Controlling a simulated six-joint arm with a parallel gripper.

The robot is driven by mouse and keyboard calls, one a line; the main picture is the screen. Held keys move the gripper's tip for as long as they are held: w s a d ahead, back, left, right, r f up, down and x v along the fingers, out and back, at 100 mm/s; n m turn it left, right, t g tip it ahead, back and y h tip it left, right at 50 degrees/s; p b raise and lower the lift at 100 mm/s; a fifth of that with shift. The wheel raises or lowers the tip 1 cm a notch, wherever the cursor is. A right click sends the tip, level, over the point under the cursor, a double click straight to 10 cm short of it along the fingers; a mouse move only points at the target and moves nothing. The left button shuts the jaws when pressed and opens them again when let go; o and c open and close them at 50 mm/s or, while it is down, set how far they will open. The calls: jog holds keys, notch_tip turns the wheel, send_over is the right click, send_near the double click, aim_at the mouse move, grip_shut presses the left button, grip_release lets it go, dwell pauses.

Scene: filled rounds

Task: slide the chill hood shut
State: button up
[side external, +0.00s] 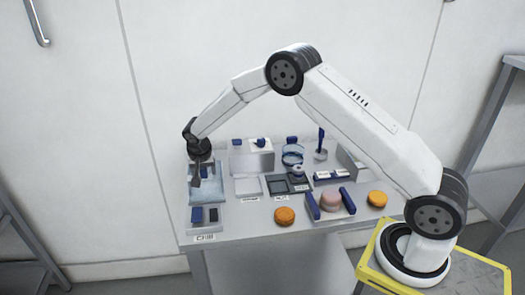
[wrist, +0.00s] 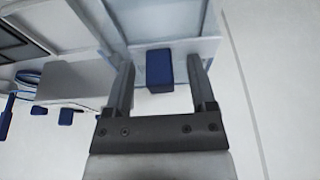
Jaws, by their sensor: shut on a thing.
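The chill hood (side external: 206,193) is a pale blue, see-through cover over the back part of the chill station at the left of the table. The station's front part, near a label that reads like CHILL (side external: 205,238), is uncovered. My gripper (side external: 200,182) points down at the hood. Small gaps seem to show beside the block. In the side view my fingers hide the handle.
A blue block (side external: 197,214) and a dark block (side external: 213,214) show at the station's uncovered front. Orange rounds (side external: 284,216) (side external: 377,199) lie on the table. A pink round (side external: 331,201) sits between blue bars. A white box (side external: 251,158) and small trays stand right of the hood.

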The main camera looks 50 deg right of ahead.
aim_at(204, 178)
jog(key=shift+s+a+f, duration=0.2)
jog(key=shift+s+a, duration=0.35)
jog(key=shift+a, duration=0.05)
jog(key=shift+s+a+f, duration=0.2)
jog(key=shift+s+a, duration=0.35)
jog(key=o, duration=0.8)
jog(key=shift+d, duration=0.1)
jog(key=shift+w+d+r, duration=0.1)
jog(key=shift+r, duration=1.6)
jog(key=shift+w+r, duration=0.1)
jog(key=shift+r, duration=1.9)
jog(key=shift+s, duration=0.1)
